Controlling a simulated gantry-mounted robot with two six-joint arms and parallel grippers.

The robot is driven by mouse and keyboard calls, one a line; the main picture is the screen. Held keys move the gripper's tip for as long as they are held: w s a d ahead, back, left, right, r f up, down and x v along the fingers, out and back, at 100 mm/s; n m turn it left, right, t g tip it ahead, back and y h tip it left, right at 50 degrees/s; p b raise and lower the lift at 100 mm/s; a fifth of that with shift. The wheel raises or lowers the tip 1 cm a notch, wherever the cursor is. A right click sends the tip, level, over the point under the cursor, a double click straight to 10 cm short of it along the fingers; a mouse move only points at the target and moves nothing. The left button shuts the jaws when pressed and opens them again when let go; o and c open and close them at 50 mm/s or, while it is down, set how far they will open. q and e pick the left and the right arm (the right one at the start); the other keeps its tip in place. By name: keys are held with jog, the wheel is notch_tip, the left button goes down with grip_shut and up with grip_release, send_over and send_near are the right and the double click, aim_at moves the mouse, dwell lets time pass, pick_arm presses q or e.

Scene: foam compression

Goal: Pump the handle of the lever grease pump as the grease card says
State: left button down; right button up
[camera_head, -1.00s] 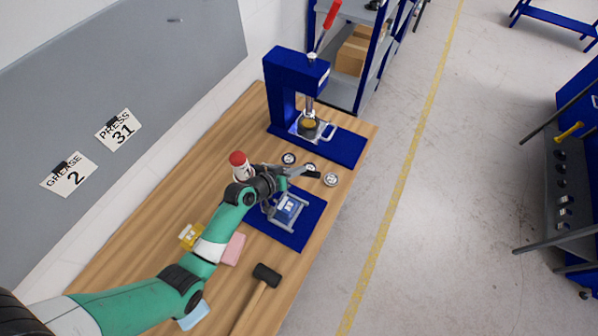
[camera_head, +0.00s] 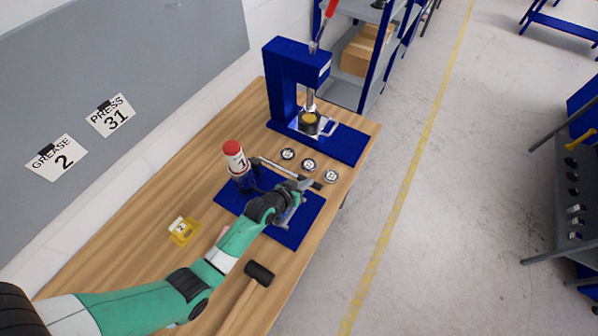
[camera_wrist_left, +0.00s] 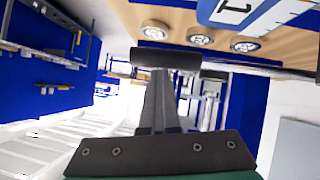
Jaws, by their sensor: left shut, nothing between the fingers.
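The lever grease pump (camera_head: 236,160) is a white cylinder with a red cap and a label reading 1. It stands upright at the back left of a blue plate (camera_head: 309,221). Its thin lever reaches right to a black handle grip (camera_head: 316,186). The grease card (camera_head: 56,158) on the wall board reads GREASE 2. My left gripper (camera_head: 304,184) is shut and empty, with its tips close to the grip. In the left wrist view the grip (camera_wrist_left: 165,58) lies across the fingertips; I cannot tell whether they touch. My right gripper is out of view.
A blue press (camera_head: 285,80) with a red-tipped lever stands behind. Several round gauges (camera_head: 309,164) lie between press and plate. A yellow block (camera_head: 184,231) and a black mallet (camera_head: 259,273) lie in front. The PRESS 31 card (camera_head: 109,115) hangs beside the grease card.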

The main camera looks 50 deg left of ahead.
pick_arm(q)
jog(key=shift+s+f, duration=0.35)
jog(key=shift+f, duration=0.4)
jog(key=s+d+r+p, duration=0.2)
jog(key=s+r+p, duration=0.4)
jog(key=r, duration=0.5)
jog(key=shift+s+d, duration=0.2)
jog(key=shift+s, duration=0.85)
